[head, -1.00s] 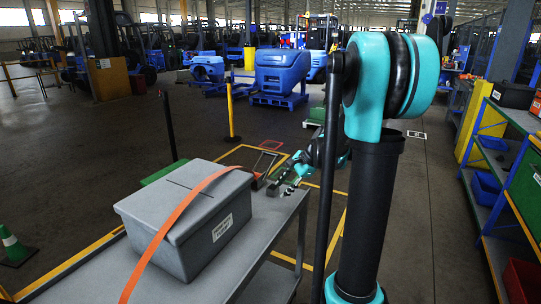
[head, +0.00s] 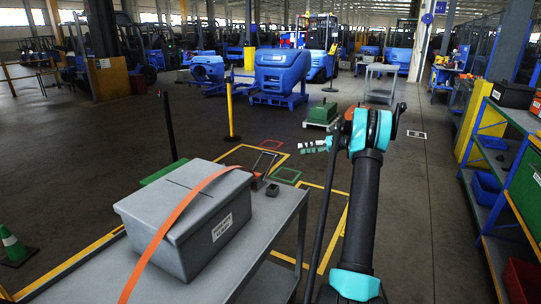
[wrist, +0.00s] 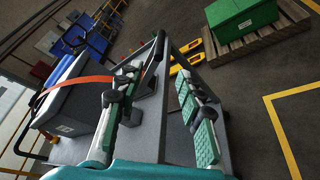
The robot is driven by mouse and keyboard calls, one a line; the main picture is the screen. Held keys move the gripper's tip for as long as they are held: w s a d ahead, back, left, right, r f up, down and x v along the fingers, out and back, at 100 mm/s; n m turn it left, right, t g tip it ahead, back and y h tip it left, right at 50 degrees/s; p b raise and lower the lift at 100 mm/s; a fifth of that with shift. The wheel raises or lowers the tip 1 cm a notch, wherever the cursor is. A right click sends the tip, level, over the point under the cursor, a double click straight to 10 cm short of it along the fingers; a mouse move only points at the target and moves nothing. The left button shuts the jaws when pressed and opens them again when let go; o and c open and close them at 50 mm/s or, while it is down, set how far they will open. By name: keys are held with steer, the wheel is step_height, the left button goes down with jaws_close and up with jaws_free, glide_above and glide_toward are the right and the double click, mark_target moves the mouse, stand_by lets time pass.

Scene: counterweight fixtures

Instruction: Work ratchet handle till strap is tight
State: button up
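A grey lidded box (head: 185,222) with an orange strap (head: 178,222) over its lid stands on a grey bench (head: 255,235). The ratchet (head: 262,170), dark with a reddish part, is at the bench's far right end, with its handle sticking up. In the wrist view the strap (wrist: 88,80) runs from the box toward the dark ratchet handle (wrist: 153,58). My gripper (head: 310,147) is raised to the right of the ratchet, apart from it. In the wrist view my gripper (wrist: 156,76) is open, its green-padded fingers wide apart, with nothing held. The strap's tension cannot be told.
A small dark block (head: 272,190) sits on the bench near the ratchet. A green crate (wrist: 244,20) on a pallet stands on the floor beyond. Blue shelving (head: 500,165) is at the right. The floor between bench and shelving is clear.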

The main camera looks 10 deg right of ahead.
mark_target(270, 154)
steer(key=x, duration=1.7)
steer(key=shift+w+a, duration=0.1)
jaws_close()
